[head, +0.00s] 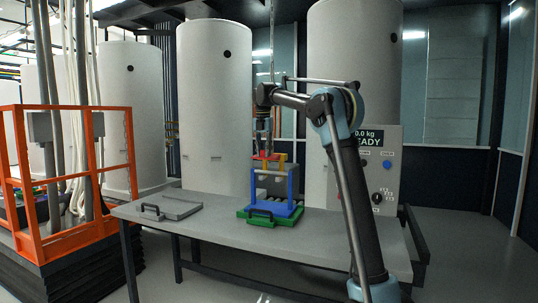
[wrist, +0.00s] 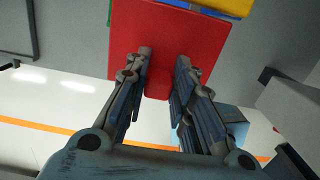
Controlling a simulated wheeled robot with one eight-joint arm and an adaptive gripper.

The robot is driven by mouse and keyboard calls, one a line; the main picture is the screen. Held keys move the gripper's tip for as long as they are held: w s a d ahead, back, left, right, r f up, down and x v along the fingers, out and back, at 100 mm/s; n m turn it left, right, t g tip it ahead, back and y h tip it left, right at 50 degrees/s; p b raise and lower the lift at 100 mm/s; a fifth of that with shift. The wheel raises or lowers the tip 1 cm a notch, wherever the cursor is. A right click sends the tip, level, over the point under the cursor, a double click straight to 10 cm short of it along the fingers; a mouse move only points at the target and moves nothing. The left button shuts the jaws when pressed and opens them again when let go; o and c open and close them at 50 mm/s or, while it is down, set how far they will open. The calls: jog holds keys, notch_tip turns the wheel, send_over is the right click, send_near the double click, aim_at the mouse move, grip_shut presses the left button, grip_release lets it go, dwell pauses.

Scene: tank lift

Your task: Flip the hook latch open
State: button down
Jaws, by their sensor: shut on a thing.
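The hook latch appears to be the red piece (head: 266,157) at the top of a small coloured frame (head: 291,186) with blue, yellow and green parts. The frame stands on the table. My gripper (head: 264,150) points down onto the red piece from above. In the wrist view my gripper (wrist: 164,62) has its fingers on either side of the red piece, closed on it. The exact contact is partly hidden by the fingers.
A control panel (head: 367,170) stands at right. Large white tanks (head: 214,110) rise behind. An orange railing (head: 66,178) is at far left.

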jog(key=shift+w+r, duration=0.1)
jog(key=shift+w, duration=0.05)
jog(key=c, duration=1.4)
grip_release()
jog(key=shift+d, duration=0.1)
jog(key=shift+o, duration=0.2)
notch_tip(320, 180, up, 12)
jog(key=shift+s, duration=0.35)
